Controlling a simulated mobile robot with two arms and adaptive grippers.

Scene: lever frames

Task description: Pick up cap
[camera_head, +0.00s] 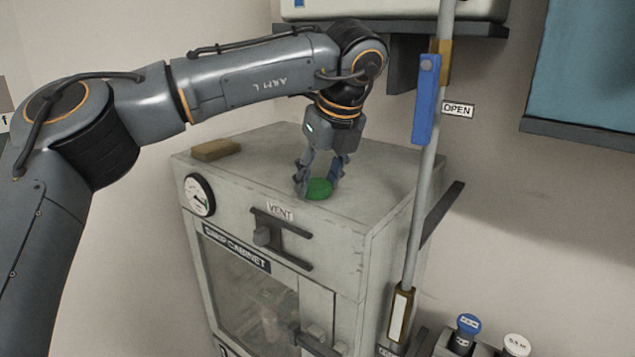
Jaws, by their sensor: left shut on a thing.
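A green cap (319,188) is at the front part of the top of the grey cabinet (260,165). My left gripper (318,184) points down over it, with one finger on each side, and is shut on the cap. The fingers partly cover the cap's edges. I cannot tell whether the cap still touches the cabinet top. My right gripper is not in view.
A brown block (215,150) lies at the cabinet top's back left. A vertical pole (421,190) with a blue handle (425,100) stands right of the cabinet. A shelf (400,28) overhangs behind.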

